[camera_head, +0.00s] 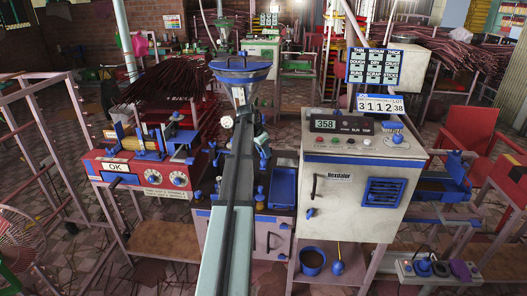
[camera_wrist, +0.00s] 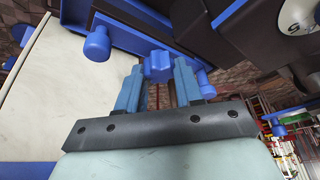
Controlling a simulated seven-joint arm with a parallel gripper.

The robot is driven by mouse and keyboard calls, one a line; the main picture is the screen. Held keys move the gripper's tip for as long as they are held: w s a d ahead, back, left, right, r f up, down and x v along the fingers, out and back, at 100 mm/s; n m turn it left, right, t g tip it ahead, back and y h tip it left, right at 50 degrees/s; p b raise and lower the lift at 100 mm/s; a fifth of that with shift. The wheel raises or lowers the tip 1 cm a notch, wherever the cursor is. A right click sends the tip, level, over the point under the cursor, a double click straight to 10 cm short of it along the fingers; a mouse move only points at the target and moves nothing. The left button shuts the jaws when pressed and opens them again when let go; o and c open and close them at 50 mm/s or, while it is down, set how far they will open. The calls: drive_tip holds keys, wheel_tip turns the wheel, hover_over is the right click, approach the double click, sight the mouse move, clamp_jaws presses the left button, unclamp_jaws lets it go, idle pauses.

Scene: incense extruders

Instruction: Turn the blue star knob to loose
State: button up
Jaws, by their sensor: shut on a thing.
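The blue star knob (camera_wrist: 158,64) shows its lobed end in the wrist view, between the two blue fingers of my gripper (camera_wrist: 158,72). My gripper is shut on it, with one finger on each side. A dark and blue body lies behind the knob, and its markings are not readable here. In the head view my arm reaches away up the middle toward the extruder with the blue hopper (camera_head: 241,68). It covers much of the machine there, and I cannot make out the knob or the fingertips in that view.
A second blue knob (camera_wrist: 96,43) stands left of my gripper, above a pale panel (camera_wrist: 50,85). In the head view, a red machine with an OK display (camera_head: 115,167) is left of my arm. A white cabinet (camera_head: 345,185) and a blue tray (camera_head: 283,186) are right.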

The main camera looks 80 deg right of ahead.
drive_tip(key=c, duration=0.4)
drive_tip(key=shift+c, duration=0.2)
drive_tip(key=shift+n, duration=0.3)
drive_tip(key=n, duration=0.1)
drive_tip(key=n+t+h, duration=0.1)
drive_tip(key=n, duration=0.1)
drive_tip(key=shift+s+a+n, duration=0.15)
drive_tip(key=shift+n, duration=0.15)
drive_tip(key=n+t, duration=0.1)
drive_tip(key=n, duration=0.1)
drive_tip(key=n+t, duration=0.1)
drive_tip(key=n, duration=0.2)
drive_tip(key=shift+s+n+t, duration=0.1)
drive_tip(key=shift+n+t, duration=0.2)
drive_tip(key=n+t, duration=0.1)
drive_tip(key=n, duration=0.1)
drive_tip(key=n+t, duration=0.1)
drive_tip(key=n, duration=0.2)
drive_tip(key=shift+s, duration=0.15)
drive_tip(key=n+y, duration=0.1)
drive_tip(key=n, duration=0.2)
drive_tip(key=n+t+y, duration=0.1)
drive_tip(key=n, duration=0.2)
drive_tip(key=shift+s+d, duration=0.1)
drive_tip(key=shift+d, duration=0.1)
drive_tip(key=shift+n, duration=0.3)
